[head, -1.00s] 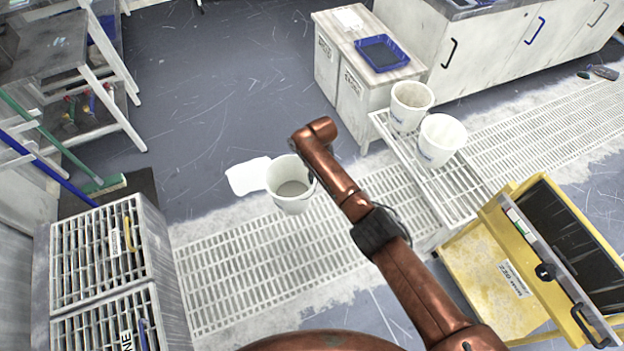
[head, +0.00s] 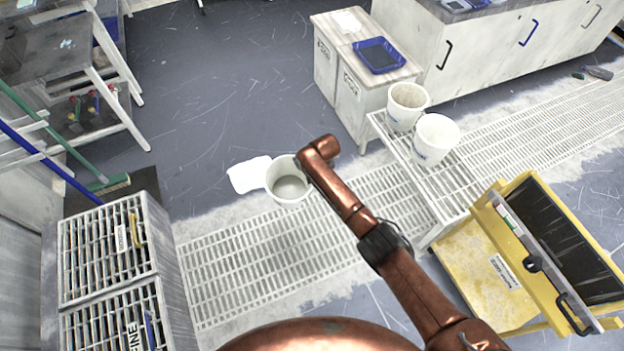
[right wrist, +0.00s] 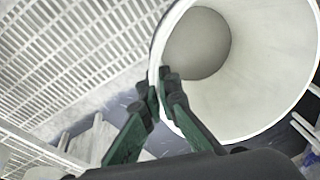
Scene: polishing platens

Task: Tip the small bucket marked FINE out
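A white bucket (head: 288,183) hangs above the floor grating at the middle of the head view. Its open mouth faces the camera, and a smooth grey area shows at the bottom inside. No marking on it is readable. In the right wrist view, the same bucket (right wrist: 270,85) fills the upper right. My right gripper (right wrist: 165,92) has its green fingers closed on the bucket's rim, one on each side of the wall. In the head view its fingers are hidden behind my copper wrist. My left gripper is not in view.
Two white buckets (head: 407,105) (head: 436,138) stand on a raised slatted shelf (head: 440,190) at right. A yellow cart (head: 480,275) is below it. A rack labelled FINE (head: 130,335) stands at lower left. A white patch (head: 249,175) shows beside the held bucket. Open grating (head: 250,265) lies below.

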